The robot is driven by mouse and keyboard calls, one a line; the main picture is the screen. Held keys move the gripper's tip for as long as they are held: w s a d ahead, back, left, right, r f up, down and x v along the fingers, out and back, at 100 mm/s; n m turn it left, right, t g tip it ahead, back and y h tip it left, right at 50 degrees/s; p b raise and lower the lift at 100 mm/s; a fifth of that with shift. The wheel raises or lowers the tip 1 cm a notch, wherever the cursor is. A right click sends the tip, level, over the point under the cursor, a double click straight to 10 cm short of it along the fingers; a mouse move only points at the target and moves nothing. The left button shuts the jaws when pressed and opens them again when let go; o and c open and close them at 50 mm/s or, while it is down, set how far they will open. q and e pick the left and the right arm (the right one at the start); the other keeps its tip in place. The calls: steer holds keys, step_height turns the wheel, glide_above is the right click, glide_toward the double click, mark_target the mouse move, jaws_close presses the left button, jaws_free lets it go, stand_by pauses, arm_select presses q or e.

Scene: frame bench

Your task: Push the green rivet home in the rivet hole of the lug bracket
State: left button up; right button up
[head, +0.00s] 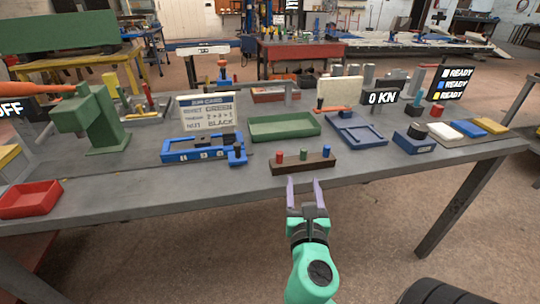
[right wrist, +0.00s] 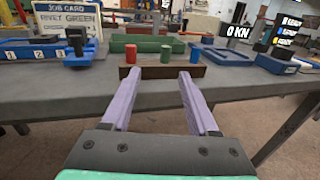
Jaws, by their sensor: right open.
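The green rivet (head: 304,154) stands upright in a dark brown block (head: 303,167) near the bench's front edge, between a red rivet (head: 280,157) and a blue rivet (head: 326,151). It also shows in the right wrist view (right wrist: 166,53). My right gripper (head: 305,182) is open and empty just in front of the block, its fingers pointing at it. In the right wrist view the fingertips (right wrist: 157,77) are spread either side of the green rivet's line. A blue numbered fixture (head: 190,155) lies left of the block; I cannot tell the lug bracket or its hole. My left gripper is not in view.
A green tray (head: 284,137) and a blue tray (head: 345,136) lie behind the block. A green press (head: 100,130) and red bin (head: 30,203) stand at the left. A job card (head: 207,112) stands behind the fixture. The bench front left of the block is clear.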

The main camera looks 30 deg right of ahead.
mark_target(304, 154)
steer(key=x, duration=0.4)
steer(key=p+x, duration=0.1)
steer(key=x, duration=0.4)
steer(key=d+p+x, duration=0.1)
steer(key=x, duration=0.4)
steer(key=shift+s, duration=0.3)
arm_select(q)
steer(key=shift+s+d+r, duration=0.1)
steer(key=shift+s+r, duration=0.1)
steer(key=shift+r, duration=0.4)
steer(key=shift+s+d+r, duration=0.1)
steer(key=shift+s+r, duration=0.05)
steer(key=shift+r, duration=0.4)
arm_select(e)
steer(key=shift+s, duration=0.1)
jaws_close()
